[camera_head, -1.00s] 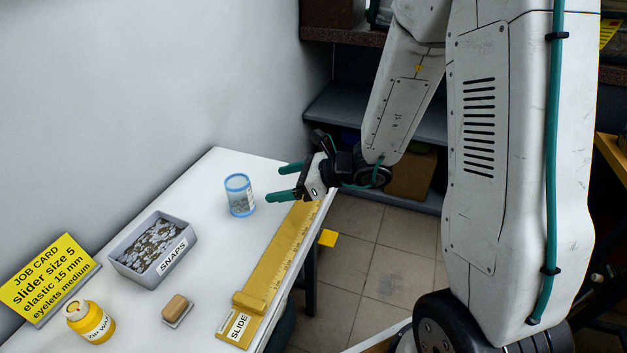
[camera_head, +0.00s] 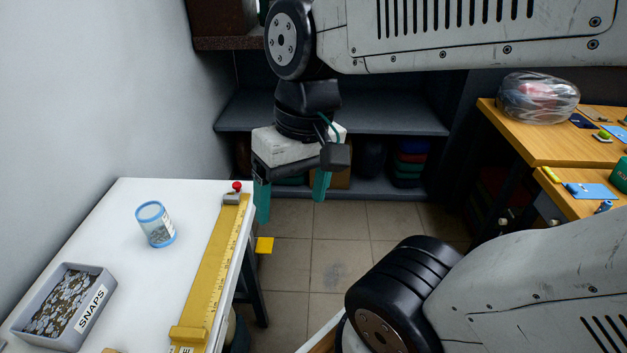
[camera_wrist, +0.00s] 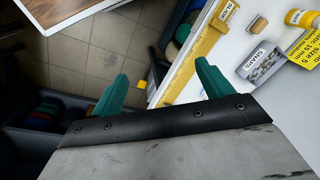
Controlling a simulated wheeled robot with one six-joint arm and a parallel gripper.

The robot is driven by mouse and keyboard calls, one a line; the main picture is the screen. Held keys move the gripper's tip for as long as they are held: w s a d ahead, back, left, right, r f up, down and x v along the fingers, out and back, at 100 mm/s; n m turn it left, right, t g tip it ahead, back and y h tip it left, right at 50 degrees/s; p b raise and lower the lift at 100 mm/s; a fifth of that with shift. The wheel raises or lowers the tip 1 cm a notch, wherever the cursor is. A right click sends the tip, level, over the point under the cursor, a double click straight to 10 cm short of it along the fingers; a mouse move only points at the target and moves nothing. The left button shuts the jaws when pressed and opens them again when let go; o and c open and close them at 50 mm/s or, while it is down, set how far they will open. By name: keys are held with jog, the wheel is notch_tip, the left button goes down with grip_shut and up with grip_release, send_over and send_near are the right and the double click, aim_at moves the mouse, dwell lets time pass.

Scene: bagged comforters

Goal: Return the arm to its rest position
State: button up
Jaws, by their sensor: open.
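My gripper (camera_head: 291,203) hangs fingers-down just beyond the right edge of the white table (camera_head: 110,222) in the head view. Its two teal fingers are spread apart with nothing between them. In the wrist view, my gripper (camera_wrist: 160,88) also shows open and empty, with floor and the table edge past its fingertips. My arm is folded, with its links crossing the upper right and lower right of the head view.
A grey shelf (camera_head: 380,112) stands behind. A bagged bundle (camera_head: 538,97) lies on a wooden table (camera_head: 560,146) at right. Tiled floor (camera_head: 335,240) lies between.

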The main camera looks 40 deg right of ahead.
jog(key=d+h, duration=0.1)
jog(key=s+d+r+n, duration=0.1)
jog(key=shift+s+d+r+t+h, duration=0.1)
jog(key=shift+d+t+h, duration=0.3)
dwell(1.0)
